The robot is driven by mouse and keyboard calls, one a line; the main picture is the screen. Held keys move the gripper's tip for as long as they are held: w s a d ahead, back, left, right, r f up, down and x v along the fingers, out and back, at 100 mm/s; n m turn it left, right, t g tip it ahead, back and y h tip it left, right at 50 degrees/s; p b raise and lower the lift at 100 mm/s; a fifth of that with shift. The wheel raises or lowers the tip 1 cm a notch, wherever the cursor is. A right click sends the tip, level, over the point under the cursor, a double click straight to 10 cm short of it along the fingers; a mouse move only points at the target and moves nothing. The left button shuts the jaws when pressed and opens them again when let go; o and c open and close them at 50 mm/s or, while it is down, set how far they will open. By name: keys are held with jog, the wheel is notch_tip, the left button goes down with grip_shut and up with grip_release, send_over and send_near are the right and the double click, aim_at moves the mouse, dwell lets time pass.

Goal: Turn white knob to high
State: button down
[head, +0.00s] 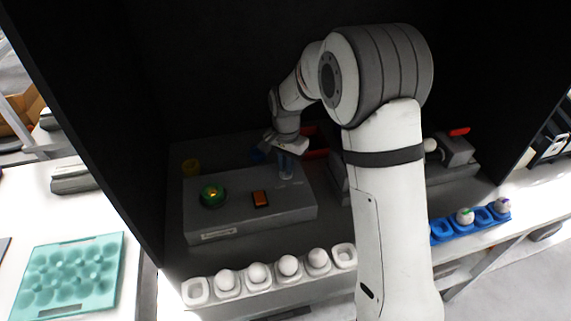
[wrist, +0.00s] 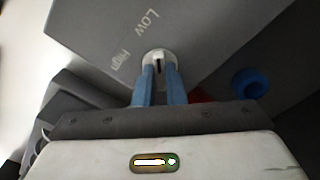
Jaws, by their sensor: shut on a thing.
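The white knob (wrist: 158,57) sits on the top of a grey control box, with a dark line on its face. The words "Low" (wrist: 146,20) and "High" (wrist: 121,59) are printed beside it in the wrist view. My gripper (wrist: 160,72) has its two blue fingers closed on the knob from either side. In the head view my gripper (head: 287,170) reaches down to the right end of the grey box (head: 240,223), and the knob is hidden there by the fingers. The knob's dark line points roughly toward my gripper in the wrist view.
A white tray (head: 197,292) with several eggs lies in front. A blue tray (head: 441,231) is at right, and a teal tray (head: 72,275) at left. Dark walls enclose the bench.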

jog(key=shift+a, duration=0.1)
jog(key=shift+n, duration=0.4)
jog(key=n+b, duration=0.1)
jog(key=n, duration=0.2)
jog(key=shift+n, duration=0.4)
jog(key=n+b, duration=0.1)
jog(key=n, duration=0.3)
jog(key=shift+n, duration=0.3)
jog(key=n, duration=0.4)
jog(key=shift+b, duration=0.4)
jog(key=shift+n, duration=2.2)
jog(key=c, duration=1.5)
grip_release()
